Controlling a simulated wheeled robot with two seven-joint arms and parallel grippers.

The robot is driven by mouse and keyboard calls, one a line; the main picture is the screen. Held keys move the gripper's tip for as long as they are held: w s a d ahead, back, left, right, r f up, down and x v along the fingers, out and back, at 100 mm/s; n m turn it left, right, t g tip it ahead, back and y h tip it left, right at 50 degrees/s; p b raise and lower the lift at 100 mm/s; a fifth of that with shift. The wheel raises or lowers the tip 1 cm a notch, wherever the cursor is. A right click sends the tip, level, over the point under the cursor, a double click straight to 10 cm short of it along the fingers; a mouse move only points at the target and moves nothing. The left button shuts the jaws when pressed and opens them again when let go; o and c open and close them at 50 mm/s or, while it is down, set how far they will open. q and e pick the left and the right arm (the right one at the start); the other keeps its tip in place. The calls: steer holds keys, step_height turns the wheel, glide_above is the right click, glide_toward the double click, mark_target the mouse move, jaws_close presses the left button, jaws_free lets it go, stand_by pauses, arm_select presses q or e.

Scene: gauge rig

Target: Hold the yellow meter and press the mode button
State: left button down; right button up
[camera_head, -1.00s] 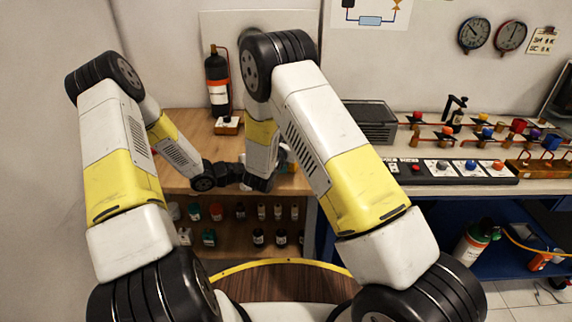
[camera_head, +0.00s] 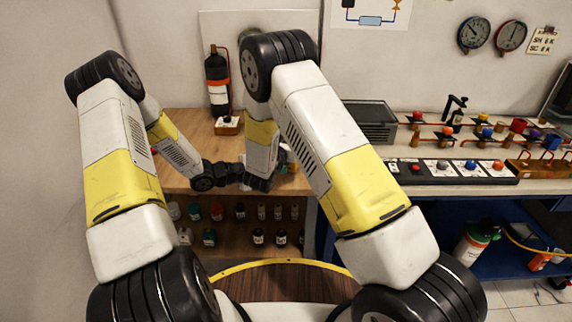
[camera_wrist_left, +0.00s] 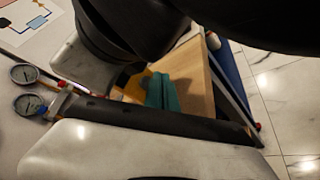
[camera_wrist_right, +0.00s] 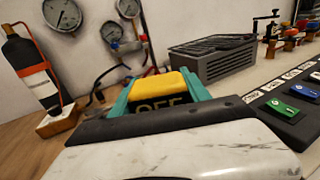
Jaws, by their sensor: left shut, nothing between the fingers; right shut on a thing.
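The yellow meter (camera_wrist_right: 157,86) shows in the right wrist view, with a dark display whose lettering looks like OFF. My right gripper (camera_wrist_right: 158,94) is shut on it, one teal finger at each side. My left gripper (camera_wrist_left: 162,92) shows in the left wrist view with its teal fingers together and nothing between them. A yellow-orange patch (camera_wrist_left: 135,87) lies beside those fingers; I cannot tell if it is the meter. In the head view my arms hide most of both hands and the meter. The mode button cannot be made out.
A black bottle with an orange band (camera_head: 217,83) stands on the wooden bench (camera_head: 185,122) by the wall. A grey vented box (camera_head: 370,122) and a button panel (camera_head: 450,170) sit on the counter at right. Shelves below hold several small bottles (camera_head: 209,237).

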arm_select(q)
steer(key=shift+w, duration=0.1)
stand_by(0.6)
steer(key=shift+w+d, duration=0.15)
steer(key=shift+w, duration=0.15)
steer(key=shift+w+d, duration=0.15)
steer(key=shift+w, duration=0.25)
stand_by(0.6)
stand_by(0.3)
steer(key=shift+s+a, duration=0.3)
steer(key=shift+s, duration=0.5)
steer(key=shift+s, duration=0.1)
steer(key=shift+s+a, duration=0.3)
steer(key=shift+s, duration=0.45)
steer(key=shift+s+a, duration=0.3)
steer(key=shift+s, duration=0.45)
steer(key=shift+s+a, duration=0.3)
steer(key=shift+s, duration=0.45)
stand_by(0.6)
